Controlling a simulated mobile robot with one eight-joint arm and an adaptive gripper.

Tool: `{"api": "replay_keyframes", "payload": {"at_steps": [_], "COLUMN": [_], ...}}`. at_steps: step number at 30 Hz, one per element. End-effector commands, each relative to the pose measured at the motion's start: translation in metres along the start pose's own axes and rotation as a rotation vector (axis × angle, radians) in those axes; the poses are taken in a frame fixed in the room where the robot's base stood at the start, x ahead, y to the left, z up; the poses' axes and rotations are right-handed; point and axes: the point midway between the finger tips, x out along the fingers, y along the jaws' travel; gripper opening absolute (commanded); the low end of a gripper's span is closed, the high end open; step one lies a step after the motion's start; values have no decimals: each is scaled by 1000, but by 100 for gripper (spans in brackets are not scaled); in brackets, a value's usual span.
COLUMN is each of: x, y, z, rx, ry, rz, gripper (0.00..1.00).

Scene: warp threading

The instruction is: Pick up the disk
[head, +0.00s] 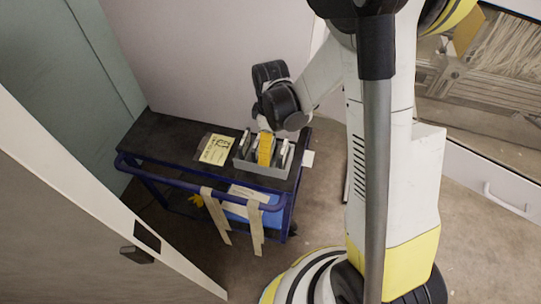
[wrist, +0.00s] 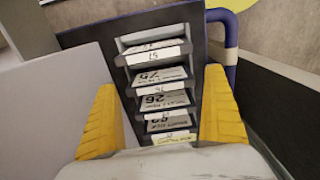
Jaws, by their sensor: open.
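Several disks with handwritten labels, one of them a disk marked 26 (wrist: 166,100), stand in a row in a grey rack (wrist: 122,64). In the head view, the grey rack (head: 262,172) sits on the cart top, with pale disks (head: 285,153) showing beside the yellow fingers. My gripper (head: 265,150) is over the rack, pointing down. In the wrist view, the yellow fingers of my gripper (wrist: 164,118) are apart, one on each side of the row. A pale surface fills the bottom of that view and hides what lies nearest. I cannot tell whether the fingers touch any disk.
The rack stands on a dark cart top (head: 165,135) with a blue rail (head: 185,181). A yellow note (head: 215,149) lies left of the rack. A white wall (head: 200,60) is behind the cart. A door edge (head: 100,210) stands at the front left.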

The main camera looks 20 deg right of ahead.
Motion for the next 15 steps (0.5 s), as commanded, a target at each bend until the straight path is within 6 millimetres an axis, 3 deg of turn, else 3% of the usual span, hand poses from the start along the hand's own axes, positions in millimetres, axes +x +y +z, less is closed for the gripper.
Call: {"api": "replay_keyframes", "payload": {"at_steps": [1, 3, 10, 14, 15], "x": [13, 19, 18, 18, 18], "y": [0, 0, 0, 0, 0], "z": [0, 0, 0, 0, 0], "rx": [0, 0, 0, 0, 0], "ry": [0, 0, 0, 0, 0], "rz": [0, 0, 0, 0, 0], "gripper": [100, 100, 97, 57, 52]}}
